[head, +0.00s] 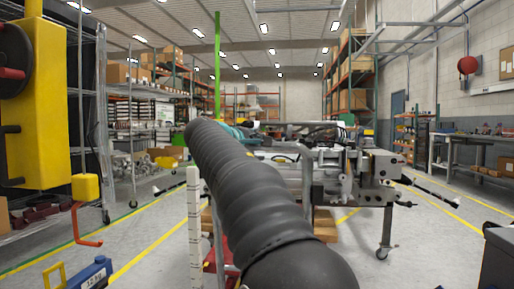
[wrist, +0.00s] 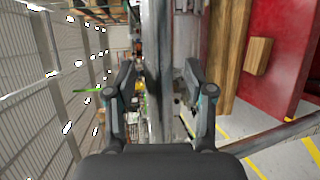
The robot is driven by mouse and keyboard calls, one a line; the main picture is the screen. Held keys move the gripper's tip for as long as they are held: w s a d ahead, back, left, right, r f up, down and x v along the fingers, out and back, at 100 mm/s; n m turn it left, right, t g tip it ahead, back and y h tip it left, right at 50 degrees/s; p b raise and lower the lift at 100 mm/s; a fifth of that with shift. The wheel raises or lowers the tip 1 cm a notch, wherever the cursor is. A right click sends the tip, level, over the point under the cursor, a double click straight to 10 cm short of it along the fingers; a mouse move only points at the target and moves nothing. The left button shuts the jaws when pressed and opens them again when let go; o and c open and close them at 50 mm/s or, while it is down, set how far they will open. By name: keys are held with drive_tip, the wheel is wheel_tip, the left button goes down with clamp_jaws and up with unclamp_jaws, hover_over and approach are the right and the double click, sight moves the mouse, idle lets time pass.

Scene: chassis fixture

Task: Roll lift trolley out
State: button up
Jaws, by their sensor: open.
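My gripper (wrist: 158,70) is open, with its two fingers apart on either side of a grey metal bar (wrist: 156,35) in the wrist view. I cannot tell whether they touch the bar. A red body (wrist: 290,55), likely the lift trolley, lies to the right there, with a wooden beam (wrist: 232,50) and a small wooden block (wrist: 260,56) on it. In the head view my black arm crosses the middle and hides my gripper and much of the trolley. Only a little red (head: 209,255) shows low beside the arm. The chassis fixture (head: 350,180) stands behind, on castors.
A workbench (head: 475,150) is at the right. Open floor with yellow lines lies on both sides of the fixture.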

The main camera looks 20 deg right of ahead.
drive_tip(key=shift+w+d, duration=0.1)
drive_tip(key=shift+c, duration=0.3)
clamp_jaws()
